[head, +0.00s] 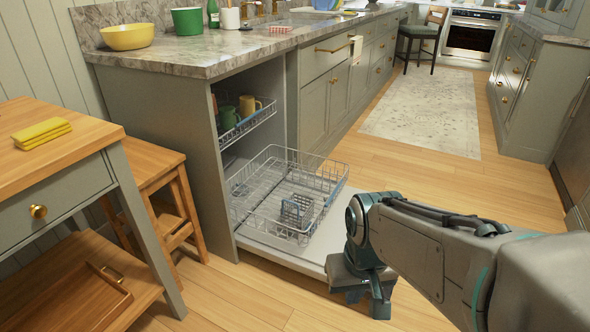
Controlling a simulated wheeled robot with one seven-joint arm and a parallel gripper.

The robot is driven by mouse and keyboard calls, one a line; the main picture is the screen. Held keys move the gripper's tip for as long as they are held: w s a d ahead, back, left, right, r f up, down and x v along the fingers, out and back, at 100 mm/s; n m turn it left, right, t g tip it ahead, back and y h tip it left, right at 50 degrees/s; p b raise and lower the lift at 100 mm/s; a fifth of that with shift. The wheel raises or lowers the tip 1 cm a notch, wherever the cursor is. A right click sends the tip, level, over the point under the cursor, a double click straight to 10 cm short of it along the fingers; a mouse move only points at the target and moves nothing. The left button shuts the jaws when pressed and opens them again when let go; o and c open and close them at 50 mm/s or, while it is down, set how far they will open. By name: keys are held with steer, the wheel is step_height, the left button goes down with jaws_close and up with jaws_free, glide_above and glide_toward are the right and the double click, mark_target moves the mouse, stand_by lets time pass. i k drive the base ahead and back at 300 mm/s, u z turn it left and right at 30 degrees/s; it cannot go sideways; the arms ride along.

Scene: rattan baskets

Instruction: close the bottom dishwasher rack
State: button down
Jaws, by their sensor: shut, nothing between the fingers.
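The bottom dishwasher rack (338,178) is a grey wire basket pulled out of the cabinet over the lowered door (315,250). Its back end is still at the cabinet opening. A small blue-grey cutlery basket (297,209) stands in it, and a clear item, perhaps a glass, lies near its left side. My gripper (366,298) is low in front of the rack, by the door's front right corner. It is shut and empty, with a visible gap to the rack. My wrist partly hides the door's corner.
The upper rack (247,124) holds a green mug and a yellow mug, inside the cabinet. A wooden stool (150,160) and a side table (60,160) stand at the left. Wooden floor (420,165) is open to the right, toward a pale rug (425,110).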

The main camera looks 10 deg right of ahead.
mark_target(326, 204)
steer(key=u, duration=0.05)
steer(key=i, duration=0.6)
steer(key=z, duration=0.75)
steer(key=i, duration=0.5)
steer(key=z, duration=0.5)
